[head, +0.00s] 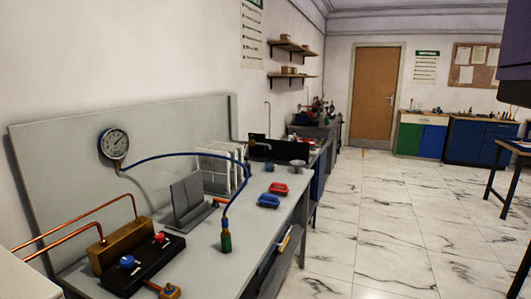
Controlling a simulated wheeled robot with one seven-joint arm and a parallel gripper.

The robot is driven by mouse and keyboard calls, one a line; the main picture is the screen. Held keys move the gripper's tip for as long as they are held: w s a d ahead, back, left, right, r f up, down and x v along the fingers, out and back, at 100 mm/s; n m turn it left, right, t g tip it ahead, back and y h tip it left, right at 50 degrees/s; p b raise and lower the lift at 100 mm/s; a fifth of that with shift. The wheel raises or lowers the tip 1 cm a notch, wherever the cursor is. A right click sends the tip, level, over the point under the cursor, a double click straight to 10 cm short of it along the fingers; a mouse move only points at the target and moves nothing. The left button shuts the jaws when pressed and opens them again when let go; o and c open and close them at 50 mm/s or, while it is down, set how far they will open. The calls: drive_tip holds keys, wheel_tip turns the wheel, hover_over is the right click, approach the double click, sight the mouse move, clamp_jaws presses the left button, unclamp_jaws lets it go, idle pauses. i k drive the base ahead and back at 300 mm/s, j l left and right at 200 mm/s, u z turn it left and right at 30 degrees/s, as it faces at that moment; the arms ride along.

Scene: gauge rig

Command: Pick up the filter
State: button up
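No thing in the head view is plainly marked as the filter, and I cannot tell which one it is. A small grey round piece (297,167) stands on the grey bench (205,258) near its far right part. The hose runs to a round dial gauge (114,143) on the back panel. A red piece (278,188) and a blue piece (268,201) lie behind the green fitting. My gripper is not in view.
A brass block (122,246) with copper pipes and a black valve base (143,266) fill the bench's near left. A grey upright plate (187,196) and a white rack (221,168) stand mid-bench. The marble floor at right is clear up to a dark table (518,146).

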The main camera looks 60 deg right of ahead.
sight(216, 170)
drive_tip(key=l+z, duration=0.2)
drive_tip(key=l, duration=0.25)
drive_tip(key=i+l+z, duration=0.2)
drive_tip(key=l, duration=0.25)
drive_tip(key=l+z, duration=0.15)
drive_tip(key=l, duration=0.3)
drive_tip(key=i+l+z, duration=0.2)
drive_tip(key=l, duration=0.25)
drive_tip(key=k, duration=0.05)
